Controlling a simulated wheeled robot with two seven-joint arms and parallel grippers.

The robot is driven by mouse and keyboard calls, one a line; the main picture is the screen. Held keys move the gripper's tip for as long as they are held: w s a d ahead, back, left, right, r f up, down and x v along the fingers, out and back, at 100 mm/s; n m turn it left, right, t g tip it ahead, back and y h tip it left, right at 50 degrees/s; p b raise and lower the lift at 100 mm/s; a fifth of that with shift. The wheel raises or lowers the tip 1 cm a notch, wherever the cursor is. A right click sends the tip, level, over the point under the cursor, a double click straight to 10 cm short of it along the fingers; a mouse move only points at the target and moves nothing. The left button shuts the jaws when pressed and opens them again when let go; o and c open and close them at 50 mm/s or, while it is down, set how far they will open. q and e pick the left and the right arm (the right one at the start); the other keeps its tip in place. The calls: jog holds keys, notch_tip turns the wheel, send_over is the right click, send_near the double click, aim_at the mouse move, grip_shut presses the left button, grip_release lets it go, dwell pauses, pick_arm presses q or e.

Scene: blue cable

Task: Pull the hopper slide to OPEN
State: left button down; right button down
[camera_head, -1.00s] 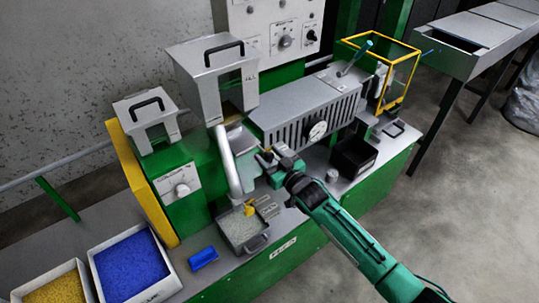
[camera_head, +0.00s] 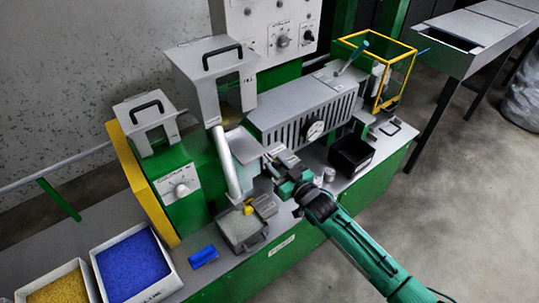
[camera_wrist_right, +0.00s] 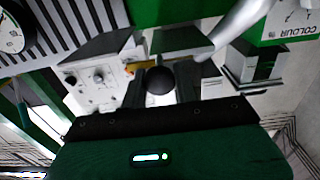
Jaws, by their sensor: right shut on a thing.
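My right gripper (camera_head: 271,163) is in front of the machine, just right of the pale curved pipe under the large hopper (camera_head: 212,85). In the right wrist view its two fingers (camera_wrist_right: 160,88) are closed on a black round knob (camera_wrist_right: 159,78), which I take to be the hopper slide's knob. A flat grey plate (camera_head: 243,145), which looks like the slide, sticks out below the large hopper towards the gripper. The gripper hides the knob in the head view. No OPEN marking is readable. My left gripper is not in view.
A tray of pale pellets (camera_head: 241,228) with a yellow-handled tool stands below the pipe. A black bin (camera_head: 351,155) and small metal cups are to the gripper's right. Blue (camera_head: 134,265) and yellow (camera_head: 62,291) pellet boxes lie at lower left. The slotted barrel cover (camera_head: 303,108) is behind.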

jog(key=shift+s+d, duration=0.4)
jog(key=shift+s, duration=0.2)
jog(key=shift+f, duration=0.1)
jog(key=c, duration=1.1)
grip_release()
jog(key=shift+d, duration=0.1)
jog(key=shift+s, duration=0.1)
